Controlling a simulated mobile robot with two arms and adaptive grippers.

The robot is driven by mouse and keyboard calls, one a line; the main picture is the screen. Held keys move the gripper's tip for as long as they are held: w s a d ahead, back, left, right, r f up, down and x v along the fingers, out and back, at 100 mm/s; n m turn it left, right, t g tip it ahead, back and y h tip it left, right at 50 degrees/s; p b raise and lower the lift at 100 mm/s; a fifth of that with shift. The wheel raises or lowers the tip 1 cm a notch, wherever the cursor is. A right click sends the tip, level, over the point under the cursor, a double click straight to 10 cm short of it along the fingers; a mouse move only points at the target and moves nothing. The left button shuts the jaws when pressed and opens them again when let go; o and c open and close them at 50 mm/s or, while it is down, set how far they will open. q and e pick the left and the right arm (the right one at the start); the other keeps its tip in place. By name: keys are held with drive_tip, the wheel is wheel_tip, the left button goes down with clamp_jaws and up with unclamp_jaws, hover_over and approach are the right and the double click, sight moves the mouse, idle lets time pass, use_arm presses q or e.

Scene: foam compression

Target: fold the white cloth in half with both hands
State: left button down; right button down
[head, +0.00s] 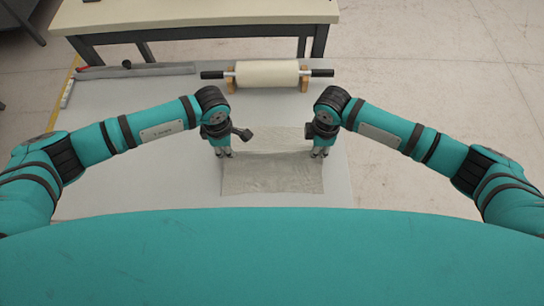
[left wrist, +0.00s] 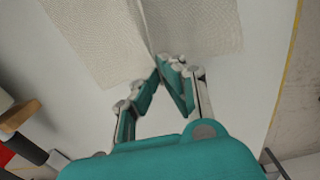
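The white cloth (head: 272,178), greyish in this light, lies on the pale table in front of me. A crease or raised edge runs across it between my two grippers, with cloth on both sides. My left gripper (head: 224,154) is at the cloth's left side, pointing down. In the left wrist view its fingertips (left wrist: 158,70) come together on a raised pinch of the cloth (left wrist: 105,40). My right gripper (head: 319,153) is at the cloth's right side in a matching pose, its fingertips close together on the cloth. The fingers partly hide the cloth's side edges.
A cream roller (head: 267,74) with black handles rests on wooden supports at the table's far side. A grey bar (head: 135,71) lies at the far left. The grey table (head: 110,100) is clear around the cloth. Another table (head: 200,14) stands beyond.

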wheel_tip(320, 180, up, 14)
drive_tip(key=p, duration=1.4)
drive_tip(key=shift+r, duration=0.2)
drive_tip(key=shift+w+f, duration=0.1)
drive_tip(key=shift+w, duration=0.05)
